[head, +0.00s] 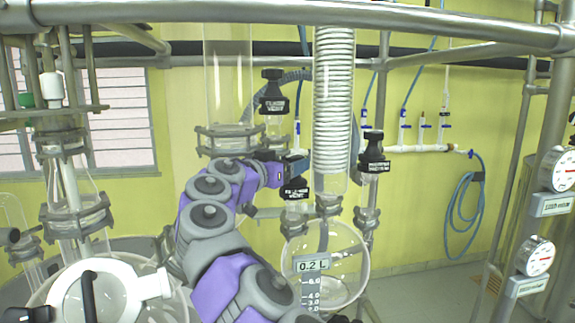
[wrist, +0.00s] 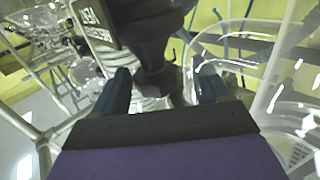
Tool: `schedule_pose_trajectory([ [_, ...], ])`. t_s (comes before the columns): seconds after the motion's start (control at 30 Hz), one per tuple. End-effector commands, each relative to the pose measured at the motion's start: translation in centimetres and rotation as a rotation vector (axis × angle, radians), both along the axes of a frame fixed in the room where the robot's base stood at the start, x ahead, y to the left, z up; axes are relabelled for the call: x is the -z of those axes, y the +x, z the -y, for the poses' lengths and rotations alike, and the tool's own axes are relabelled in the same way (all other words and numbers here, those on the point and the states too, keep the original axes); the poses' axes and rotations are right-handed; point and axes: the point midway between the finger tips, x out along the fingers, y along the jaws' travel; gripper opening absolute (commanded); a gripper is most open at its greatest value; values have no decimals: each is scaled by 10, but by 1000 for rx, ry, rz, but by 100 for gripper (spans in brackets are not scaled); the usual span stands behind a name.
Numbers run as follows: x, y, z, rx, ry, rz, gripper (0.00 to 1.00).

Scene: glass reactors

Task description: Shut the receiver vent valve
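My gripper (head: 291,166) reaches in from the lower left to a black valve knob (head: 294,190) with a white-lettered label, just above the round glass receiver (head: 342,262) marked 0.2 L. In the wrist view my gripper (wrist: 163,88) has its two dark fingers apart. A black valve with a labelled collar (wrist: 150,22) stands between and beyond them, with gaps visible at its stem. Whether a finger touches it I cannot tell. The label is too blurred to read surely, and my gripper hides the top of this knob in the head view.
Similar black labelled valves stand above (head: 272,90) and to the right (head: 373,150). A coiled glass condenser (head: 333,110) rises right beside my gripper, and a glass cylinder (head: 228,85) stands to its upper left. Metal frame rails (head: 300,12) cross overhead.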

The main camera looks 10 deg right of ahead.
Motion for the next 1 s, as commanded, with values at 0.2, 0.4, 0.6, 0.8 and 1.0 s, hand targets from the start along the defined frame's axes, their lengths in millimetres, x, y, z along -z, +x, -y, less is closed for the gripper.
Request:
schedule_pose_trajectory([
  [0.2,1,0,1,2,1,-1,78],
  [0.4,1,-4,-3,3,1,-2,78],
  [0.6,1,-20,-21,4,-1,0,78],
  [0.8,1,-41,-45,2,-3,0,78],
  [1.0,0,-68,-76,-1,-3,1,78],
])
